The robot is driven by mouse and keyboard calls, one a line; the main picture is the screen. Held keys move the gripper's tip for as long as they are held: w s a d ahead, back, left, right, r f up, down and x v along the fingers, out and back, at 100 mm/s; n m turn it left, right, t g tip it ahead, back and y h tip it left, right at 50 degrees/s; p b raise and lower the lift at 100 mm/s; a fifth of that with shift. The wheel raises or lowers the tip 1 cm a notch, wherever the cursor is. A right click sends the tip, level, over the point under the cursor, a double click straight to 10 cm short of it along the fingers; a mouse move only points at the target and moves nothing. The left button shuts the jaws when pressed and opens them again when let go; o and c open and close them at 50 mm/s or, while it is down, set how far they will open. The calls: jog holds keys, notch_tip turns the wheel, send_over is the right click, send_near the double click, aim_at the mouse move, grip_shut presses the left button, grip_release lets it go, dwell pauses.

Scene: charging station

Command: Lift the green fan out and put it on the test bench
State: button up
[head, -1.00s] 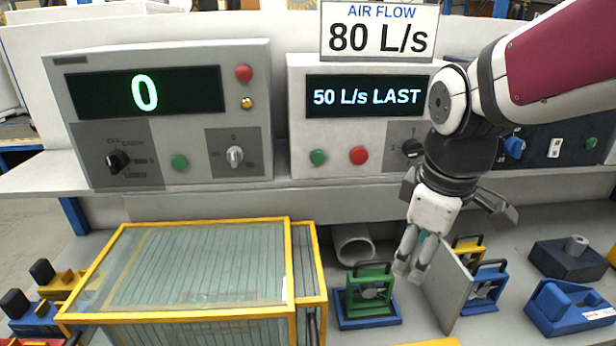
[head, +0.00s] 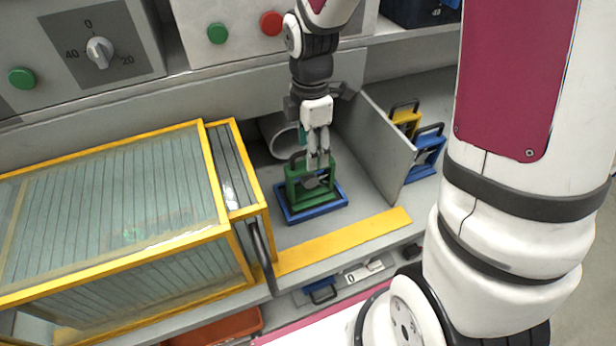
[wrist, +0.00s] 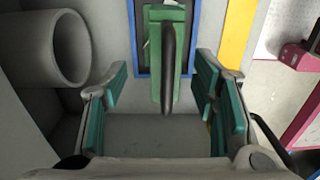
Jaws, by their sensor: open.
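The green fan (head: 297,188), a small green frame with a dark handle on top, stands upright in a blue-rimmed base (head: 333,203) in front of a grey pipe (head: 279,136). My gripper (head: 318,164) points down at the top of the fan and partly hides it. In the wrist view the green fan (wrist: 155,55) and its dark handle (wrist: 168,65) lie between the two teal-padded fingers of my gripper (wrist: 162,82). The fingers are apart, with visible gaps on both sides of the handle. I cannot tell which surface is the test bench.
A grey upright panel (head: 384,135) stands right of the fan; a yellow fan (head: 405,118) and a blue fan (head: 428,150) are behind it. A yellow-framed glass case (head: 110,200) stands close on the left. A yellow strip (head: 345,242) marks the front edge.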

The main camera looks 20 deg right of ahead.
aim_at(310, 175)
jog(key=shift+s+a+f, duration=0.1)
jog(key=shift+s+f, duration=0.1)
jog(key=shift+f, duration=1.5)
jog(key=shift+s+a+f, duration=0.1)
jog(key=shift+s+f, duration=0.05)
jog(key=shift+f, duration=1.5)
grip_shut()
